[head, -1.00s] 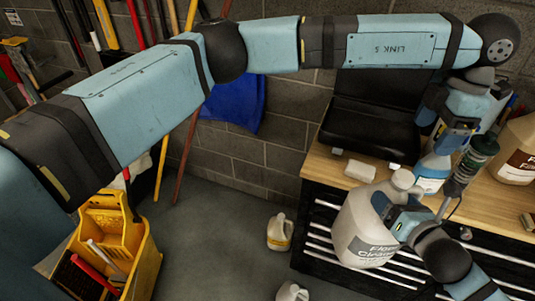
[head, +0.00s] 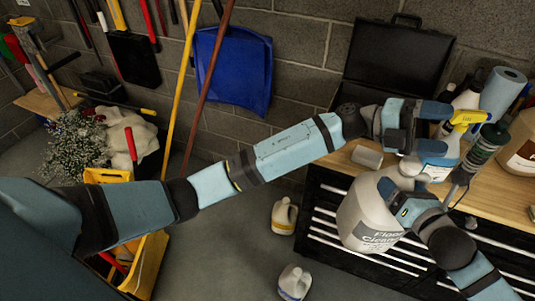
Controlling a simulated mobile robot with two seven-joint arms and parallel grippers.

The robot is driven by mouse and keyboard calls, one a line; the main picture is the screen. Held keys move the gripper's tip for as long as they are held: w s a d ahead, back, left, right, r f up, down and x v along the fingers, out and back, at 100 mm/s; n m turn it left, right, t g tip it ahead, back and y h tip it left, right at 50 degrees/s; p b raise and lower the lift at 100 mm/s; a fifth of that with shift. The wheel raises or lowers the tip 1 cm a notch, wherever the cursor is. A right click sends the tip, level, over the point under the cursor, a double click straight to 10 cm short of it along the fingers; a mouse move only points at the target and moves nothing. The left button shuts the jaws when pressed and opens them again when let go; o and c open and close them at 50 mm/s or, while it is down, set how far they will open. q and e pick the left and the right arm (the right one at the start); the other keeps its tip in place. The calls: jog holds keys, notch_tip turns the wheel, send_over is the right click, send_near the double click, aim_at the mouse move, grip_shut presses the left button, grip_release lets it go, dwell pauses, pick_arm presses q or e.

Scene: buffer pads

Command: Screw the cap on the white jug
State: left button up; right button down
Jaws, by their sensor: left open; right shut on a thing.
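The jug's top (head: 410,168) is partly hidden by my grippers. I cannot make out a cap clearly.
A spray bottle with a yellow head (head: 466,119), a dark green tube (head: 488,142) and a blue paper roll (head: 503,92) crowd the bench's right. A small pale object (head: 367,156) lies left of them. An open black case (head: 396,65) stands behind. Two jugs (head: 284,216) are on the floor.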

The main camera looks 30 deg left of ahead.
jog(key=shift+r, duration=0.2)
pick_arm(q)
jog(key=s+a+f+n+t+y, duration=0.2)
jog(key=a+f+n+t+y, duration=1)
jog(key=a+f+n+t, duration=1.2)
pick_arm(e)
jog(key=shift+a, duration=0.1)
pick_arm(q)
jog(key=s+a+f+n+g+y, duration=0.1)
jog(key=s+f+n+g+y, duration=0.2)
jog(key=s+f+n+g, duration=0.2)
jog(key=s+a+f+n+g+y, duration=0.1)
jog(key=s+f+n+g+y, duration=0.2)
jog(key=s+f, duration=0.8)
jog(key=s+n+g, duration=0.2)
jog(key=s+g, duration=0.1)
jog(key=s, duration=0.3)
jog(key=shift+s+a, duration=0.4)
